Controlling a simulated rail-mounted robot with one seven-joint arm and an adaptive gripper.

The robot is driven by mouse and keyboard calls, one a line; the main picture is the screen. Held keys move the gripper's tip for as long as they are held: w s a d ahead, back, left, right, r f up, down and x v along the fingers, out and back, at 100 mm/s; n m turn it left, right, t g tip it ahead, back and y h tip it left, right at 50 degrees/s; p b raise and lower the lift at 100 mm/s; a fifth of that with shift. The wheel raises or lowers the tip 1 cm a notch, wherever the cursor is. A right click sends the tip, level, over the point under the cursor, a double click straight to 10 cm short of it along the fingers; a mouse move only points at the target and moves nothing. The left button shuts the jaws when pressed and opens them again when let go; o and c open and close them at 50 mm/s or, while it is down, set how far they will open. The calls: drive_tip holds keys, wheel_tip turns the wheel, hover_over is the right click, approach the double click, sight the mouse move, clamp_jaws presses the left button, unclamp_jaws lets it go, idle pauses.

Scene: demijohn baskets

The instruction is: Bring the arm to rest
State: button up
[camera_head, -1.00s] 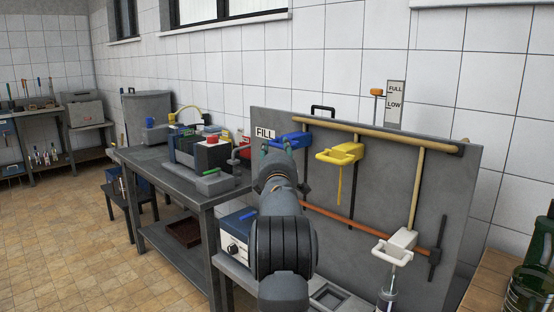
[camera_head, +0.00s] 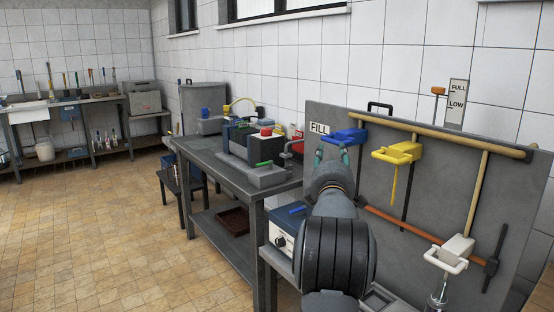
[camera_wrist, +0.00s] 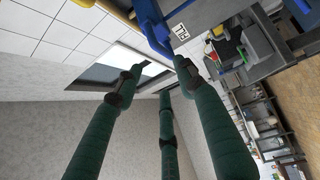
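My arm reaches up in front of the grey panel (camera_head: 330,118) in the head view, and my gripper (camera_head: 332,155) is at its end, just below the blue-handled fitting (camera_head: 345,136) and the FILL label (camera_head: 319,128). In the wrist view the green fingers of my gripper (camera_wrist: 160,78) are spread apart with only wall and window visible between them. The blue handle (camera_wrist: 155,28) lies close beyond the fingertips; whether they touch it I cannot tell. Nothing is held.
A yellow-handled fitting (camera_head: 397,153) and a white-handled one (camera_head: 452,251) are on the panel, right of my arm. A grey workbench (camera_head: 200,158) with equipment stands to the left, with a blue-and-white box (camera_head: 285,236) beside it. The tiled floor (camera_head: 90,240) at left is open.

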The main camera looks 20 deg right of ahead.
sight(331, 141)
drive_tip(key=shift+w, duration=0.15)
drive_tip(key=x, duration=1.1)
drive_tip(key=shift+w+d, duration=0.1)
drive_tip(key=shift+w+d+f, duration=0.15)
drive_tip(key=shift+w, duration=0.1)
drive_tip(key=shift+f, duration=0.1)
